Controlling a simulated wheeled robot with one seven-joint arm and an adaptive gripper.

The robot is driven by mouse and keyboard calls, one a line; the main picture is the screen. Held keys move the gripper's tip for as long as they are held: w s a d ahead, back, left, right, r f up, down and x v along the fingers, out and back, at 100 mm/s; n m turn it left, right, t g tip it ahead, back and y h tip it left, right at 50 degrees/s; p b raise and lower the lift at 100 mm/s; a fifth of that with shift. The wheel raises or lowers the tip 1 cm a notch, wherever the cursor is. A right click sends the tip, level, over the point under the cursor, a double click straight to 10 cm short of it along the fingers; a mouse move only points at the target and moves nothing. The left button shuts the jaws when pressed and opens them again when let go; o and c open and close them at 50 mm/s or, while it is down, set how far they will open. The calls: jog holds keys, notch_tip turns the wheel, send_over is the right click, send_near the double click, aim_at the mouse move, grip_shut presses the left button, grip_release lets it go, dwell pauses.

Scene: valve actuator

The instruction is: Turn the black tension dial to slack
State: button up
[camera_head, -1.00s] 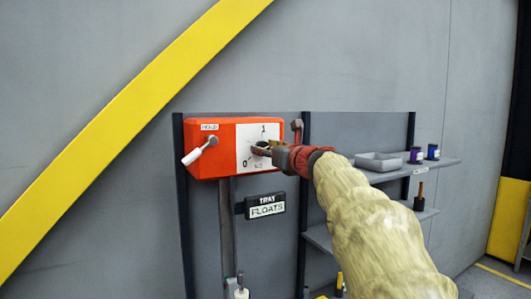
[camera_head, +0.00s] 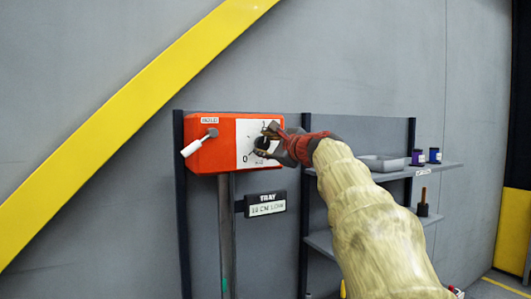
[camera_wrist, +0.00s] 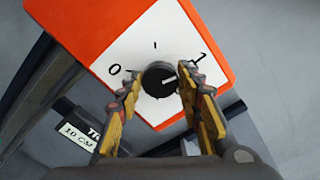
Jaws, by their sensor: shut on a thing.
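The black dial (camera_head: 262,144) sits on the white face of an orange box (camera_head: 215,160) on the wall. In the wrist view the dial (camera_wrist: 158,78) carries a pale pointer mark. The mark points right and slightly up, towards the printed 1 (camera_wrist: 203,57). The printed 0 (camera_wrist: 114,71) is on the left, with a tick between them. My gripper (camera_head: 270,143) is at the dial, one finger on each side; in the wrist view its fingertips (camera_wrist: 161,83) close on the dial's sides. In the head view the fingers partly cover the dial.
A white-handled lever (camera_head: 198,145) stands on the box's left part. A sign (camera_head: 265,204) below starts with TRAY; its second line reads 10 CM, the rest unclear. Shelves (camera_head: 440,168) at right hold a grey tray (camera_head: 382,164) and purple containers (camera_head: 418,157).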

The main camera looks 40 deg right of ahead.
jog(key=n+b, duration=0.1)
jog(key=n, duration=0.1)
jog(key=n+b, duration=0.2)
jog(key=n, duration=0.1)
jog(key=n+b, duration=0.2)
jog(key=shift+f, duration=0.25)
jog(key=n+b, duration=0.2)
jog(key=n, duration=0.2)
jog(key=shift+f, duration=0.1)
jog(key=n+b, duration=0.2)
jog(key=n, duration=0.1)
jog(key=shift+n, duration=0.3)
jog(key=n+b, duration=0.2)
jog(key=n, duration=0.1)
jog(key=shift+d+f+n, duration=0.1)
jog(key=shift+n, duration=0.2)
jog(key=n+b, duration=0.1)
jog(key=n, duration=0.2)
jog(key=shift+n+b, duration=0.3)
jog(key=shift+n, duration=0.1)
jog(key=n+b, duration=0.1)
jog(key=n, duration=0.3)
jog(key=shift+d, duration=0.1)
jog(key=shift+n+b, duration=0.5)
jog(key=shift+n, duration=1)
